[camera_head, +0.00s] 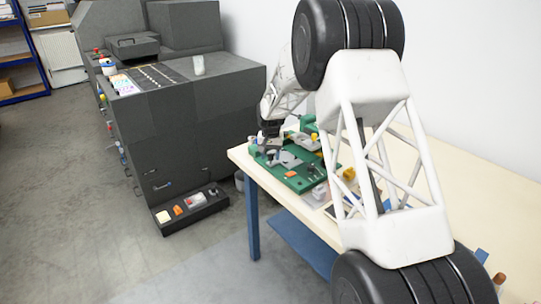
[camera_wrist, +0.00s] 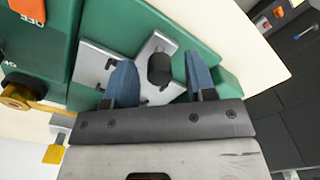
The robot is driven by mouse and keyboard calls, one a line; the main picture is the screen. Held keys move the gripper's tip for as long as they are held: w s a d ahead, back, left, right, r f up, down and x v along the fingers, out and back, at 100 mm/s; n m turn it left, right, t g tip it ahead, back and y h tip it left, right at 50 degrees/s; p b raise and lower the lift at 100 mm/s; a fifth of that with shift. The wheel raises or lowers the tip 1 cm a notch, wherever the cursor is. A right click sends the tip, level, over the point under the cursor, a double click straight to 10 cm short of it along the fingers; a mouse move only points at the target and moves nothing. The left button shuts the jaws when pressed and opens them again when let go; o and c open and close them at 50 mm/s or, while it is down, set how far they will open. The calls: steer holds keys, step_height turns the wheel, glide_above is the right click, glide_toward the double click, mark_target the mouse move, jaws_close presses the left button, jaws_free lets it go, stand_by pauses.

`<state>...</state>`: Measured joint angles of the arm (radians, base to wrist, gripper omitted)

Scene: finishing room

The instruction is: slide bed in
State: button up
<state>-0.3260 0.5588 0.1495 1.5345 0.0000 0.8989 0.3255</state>
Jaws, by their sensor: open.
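A green fixture (camera_head: 303,180) lies on the pale table, and it fills much of the wrist view (camera_wrist: 215,28). A grey metal plate (camera_wrist: 91,66) with an angled arm lies on it; I take this for the bed. A dark, rounded knob (camera_wrist: 160,69) stands up from the grey metal. My gripper (camera_wrist: 160,74) is open, with one blue finger on each side of the knob in the picture. I cannot tell whether the fingers touch it or how high they are. In the head view my gripper (camera_head: 270,141) is over the fixture's far left part, small and partly hidden.
A brass-coloured part (camera_wrist: 17,96) and an orange piece (camera_head: 291,174) are at the fixture. Small loose items lie beside it on the table (camera_head: 245,158), partly behind my arm. A large dark machine (camera_head: 185,128) stands left of the table, with floor between.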

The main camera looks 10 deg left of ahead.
mark_target(290, 155)
steer(key=shift+c, duration=0.5)
jaws_close()
steer(key=w+d, duration=0.7)
steer(key=shift+w+d, duration=0.2)
steer(key=shift+o, duration=0.5)
jaws_free()
steer(key=shift+r, duration=0.1)
step_height(290, 155, up, 8)
steer(key=shift+f, duration=0.2)
